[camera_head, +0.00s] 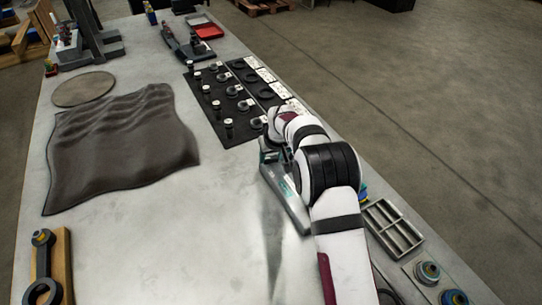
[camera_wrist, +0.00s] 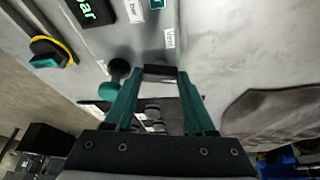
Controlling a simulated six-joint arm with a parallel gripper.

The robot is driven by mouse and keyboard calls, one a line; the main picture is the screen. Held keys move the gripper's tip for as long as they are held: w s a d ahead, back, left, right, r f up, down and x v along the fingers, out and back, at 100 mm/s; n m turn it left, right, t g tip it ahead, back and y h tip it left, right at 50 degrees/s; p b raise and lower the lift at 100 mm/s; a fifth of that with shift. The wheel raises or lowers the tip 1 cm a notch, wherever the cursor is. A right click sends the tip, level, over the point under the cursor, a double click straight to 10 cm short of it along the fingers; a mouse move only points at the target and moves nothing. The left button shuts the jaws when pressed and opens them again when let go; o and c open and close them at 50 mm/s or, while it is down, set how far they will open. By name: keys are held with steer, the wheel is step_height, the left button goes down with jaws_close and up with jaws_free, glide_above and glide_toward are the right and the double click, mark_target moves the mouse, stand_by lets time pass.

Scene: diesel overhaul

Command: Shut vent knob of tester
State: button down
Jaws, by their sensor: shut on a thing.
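The tester (camera_head: 287,200) is a grey unit with teal markings, lying on the bench beside my arm and partly hidden by it. Its grey face (camera_wrist: 205,40) fills much of the wrist view and carries a label reading "Vent". My gripper (camera_wrist: 160,75) has teal fingers closed on a small dark piece just below that label, which looks like the vent knob (camera_wrist: 160,70). How the knob is turned I cannot tell.
In the wrist view, a teal knob with a yellow ring (camera_wrist: 48,54), a "bar" display (camera_wrist: 90,10) and a round black knob (camera_wrist: 119,68) are nearby. A black mat with several parts (camera_head: 218,122), a dark cloth (camera_head: 120,150) and a grey sectioned tray (camera_head: 392,228) lie on the bench.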

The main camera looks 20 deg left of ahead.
steer(key=shift+d+n+g+y, duration=0.1)
steer(key=shift+n+g+y, duration=0.25)
steer(key=shift+n, duration=0.75)
steer(key=shift+c, duration=1.2)
jaws_free()
